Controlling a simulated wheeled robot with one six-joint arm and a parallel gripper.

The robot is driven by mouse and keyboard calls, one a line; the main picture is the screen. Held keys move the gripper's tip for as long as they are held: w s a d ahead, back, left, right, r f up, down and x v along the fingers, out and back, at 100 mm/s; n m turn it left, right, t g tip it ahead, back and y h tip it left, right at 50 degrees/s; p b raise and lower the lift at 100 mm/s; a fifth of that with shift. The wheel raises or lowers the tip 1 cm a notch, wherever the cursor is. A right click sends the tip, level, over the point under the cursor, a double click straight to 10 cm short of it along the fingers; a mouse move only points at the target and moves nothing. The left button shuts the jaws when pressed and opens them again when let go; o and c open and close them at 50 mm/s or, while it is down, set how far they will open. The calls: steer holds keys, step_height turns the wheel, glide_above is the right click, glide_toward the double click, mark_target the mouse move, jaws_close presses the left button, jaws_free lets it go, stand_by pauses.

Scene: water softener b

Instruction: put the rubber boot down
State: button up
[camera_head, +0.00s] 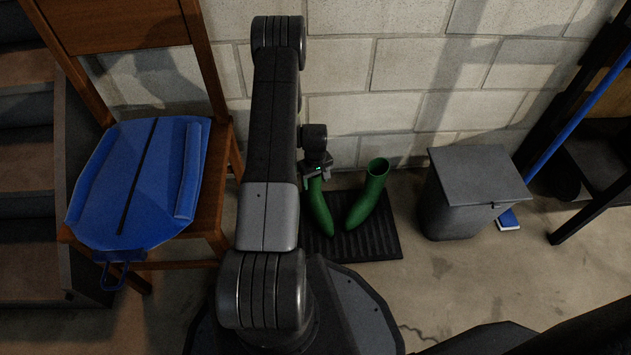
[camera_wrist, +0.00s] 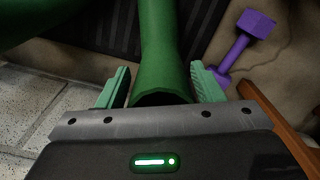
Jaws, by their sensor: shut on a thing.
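A green rubber boot (camera_head: 319,210) stands upright over the ribbed black mat (camera_head: 377,245), its toe pointing to the front. Its shaft also shows in the wrist view (camera_wrist: 161,50). My gripper (camera_head: 317,172) is shut on the top of this shaft, with one pale green finger on each side in the wrist view (camera_wrist: 161,82). A second green boot (camera_head: 367,198) stands on the mat just to the right, apart from the held one. I cannot tell whether the held boot's sole touches the mat.
A grey lidded bin (camera_head: 460,200) stands right of the mat. A wooden chair (camera_head: 222,170) with a blue bag (camera_head: 140,180) is at the left. A block wall (camera_head: 410,90) is close behind. A purple dumbbell (camera_wrist: 238,46) lies on the floor in the wrist view.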

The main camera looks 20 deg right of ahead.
steer(key=shift+r, duration=0.1)
steer(key=o, duration=1.6)
step_height(320, 180, up, 12)
steer(key=p, duration=0.4)
